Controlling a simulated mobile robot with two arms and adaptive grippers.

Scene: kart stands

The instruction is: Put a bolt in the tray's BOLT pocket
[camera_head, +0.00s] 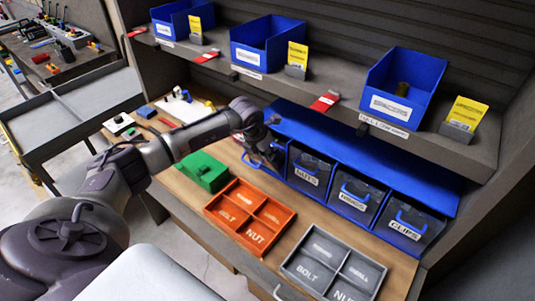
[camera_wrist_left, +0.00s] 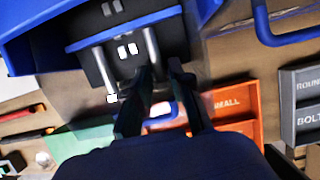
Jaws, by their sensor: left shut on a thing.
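My left gripper (camera_head: 272,158) reaches down to the front of the leftmost dark drawer (camera_head: 268,145) in the row under the shelf. It is shut at that drawer's blue handle; the grip itself is mostly hidden. In the left wrist view its dark fingers (camera_wrist_left: 161,70) are close together below the dark drawer front (camera_wrist_left: 125,50). An orange tray (camera_head: 240,217) and a grey tray (camera_head: 325,267) lie on the bench, each with labelled pockets, including BOLT. The orange tray also shows in the wrist view (camera_wrist_left: 240,105). No loose bolt is clearly visible. My right gripper is not in view.
Drawers marked NUTS (camera_head: 308,172), RINGS (camera_head: 355,195) and CLIPS (camera_head: 405,222) stand to the right. A green block (camera_head: 203,172) is left of the orange tray. Blue bins (camera_head: 400,90) and yellow cards line the shelf above.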

